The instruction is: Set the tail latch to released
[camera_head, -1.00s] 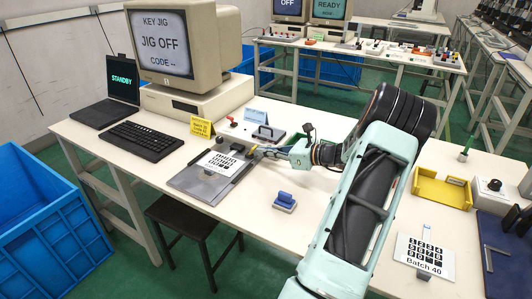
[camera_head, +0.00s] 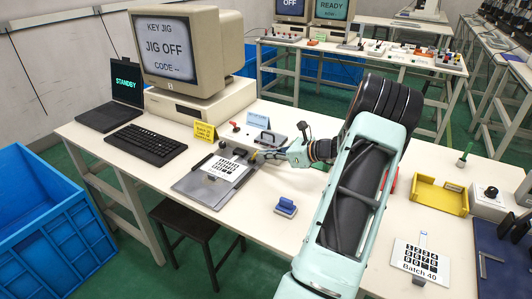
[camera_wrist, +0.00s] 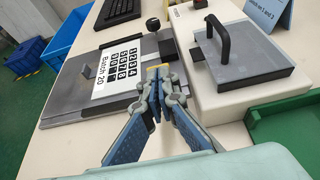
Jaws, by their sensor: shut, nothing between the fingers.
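The grey jig plate (camera_head: 190,184) holds a white keypad film marked "Batch 20" (camera_wrist: 108,88), which also shows in the head view (camera_head: 225,170). A small yellow piece, perhaps the tail latch (camera_wrist: 157,67), shows at my fingertips at the film's right edge; its setting cannot be made out. My gripper (camera_wrist: 156,88) is shut and empty, with its tips at or just in front of this piece. Whether they touch it I cannot tell. In the head view my gripper (camera_head: 262,154) is at the jig's right side, and its fingers cover part of that area.
A grey block with a black handle (camera_wrist: 222,42) stands right of the jig. A black knob (camera_wrist: 153,24) is behind the film. A blue stamp-like object (camera_head: 286,207) lies in front. The monitor (camera_head: 188,45) reads "JIG OFF".

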